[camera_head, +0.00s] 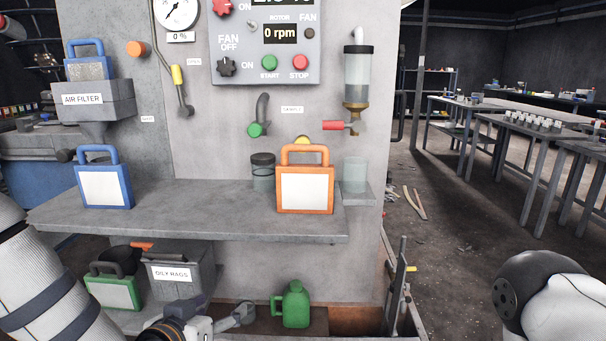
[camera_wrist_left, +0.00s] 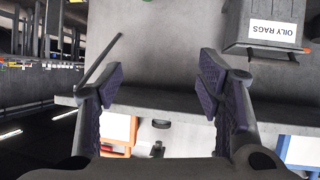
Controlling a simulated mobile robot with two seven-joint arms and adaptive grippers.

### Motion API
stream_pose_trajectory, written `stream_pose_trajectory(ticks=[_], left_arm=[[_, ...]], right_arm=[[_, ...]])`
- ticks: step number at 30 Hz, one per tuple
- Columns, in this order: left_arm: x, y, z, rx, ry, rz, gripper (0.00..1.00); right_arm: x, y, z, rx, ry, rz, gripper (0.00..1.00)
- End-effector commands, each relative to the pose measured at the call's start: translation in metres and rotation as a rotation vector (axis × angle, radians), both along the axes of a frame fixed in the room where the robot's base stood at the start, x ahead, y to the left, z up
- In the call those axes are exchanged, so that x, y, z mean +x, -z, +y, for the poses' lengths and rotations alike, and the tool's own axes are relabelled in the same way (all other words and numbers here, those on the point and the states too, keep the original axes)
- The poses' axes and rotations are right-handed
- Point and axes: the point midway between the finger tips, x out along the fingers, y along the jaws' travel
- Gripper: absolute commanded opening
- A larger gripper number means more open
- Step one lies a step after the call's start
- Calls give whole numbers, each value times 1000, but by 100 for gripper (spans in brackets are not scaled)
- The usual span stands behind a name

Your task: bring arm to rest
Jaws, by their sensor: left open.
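My left arm (camera_head: 50,285) comes in at the lower left of the head view, below the grey shelf. Its gripper (camera_head: 235,318) is low, near the bottom edge, left of the green jug; part of it is cut off or hidden. In the left wrist view the gripper's two dark padded fingers (camera_wrist_left: 160,88) stand wide apart with nothing between them. That view looks upside down. A white part of my right arm (camera_head: 550,300) shows at the lower right of the head view; its gripper is not in view.
The grey shelf (camera_head: 190,224) holds a blue-framed panel (camera_head: 103,186) and an orange-framed panel (camera_head: 305,190). Below are the OILY RAGS bin (camera_head: 180,277), a green-framed panel (camera_head: 113,291) and a green jug (camera_head: 292,305). Open floor lies right of the machine.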

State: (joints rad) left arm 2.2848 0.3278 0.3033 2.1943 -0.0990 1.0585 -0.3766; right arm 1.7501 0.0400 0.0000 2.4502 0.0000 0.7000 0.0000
Motion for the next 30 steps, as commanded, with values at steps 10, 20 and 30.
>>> stream_pose_trajectory(ticks=[10, 20, 30], left_arm=[[-268, 201, 35, 84, -36, 885, 61], [-405, 213, 70, 172, -123, 1263, 61], [-404, 213, 70, 170, -123, 1261, 61]], right_arm=[[0, 0, 0, 0, 0, -1, 40], [0, 0, 0, 0, 0, -1, 40], [0, 0, 0, 0, 0, -1, 40]])
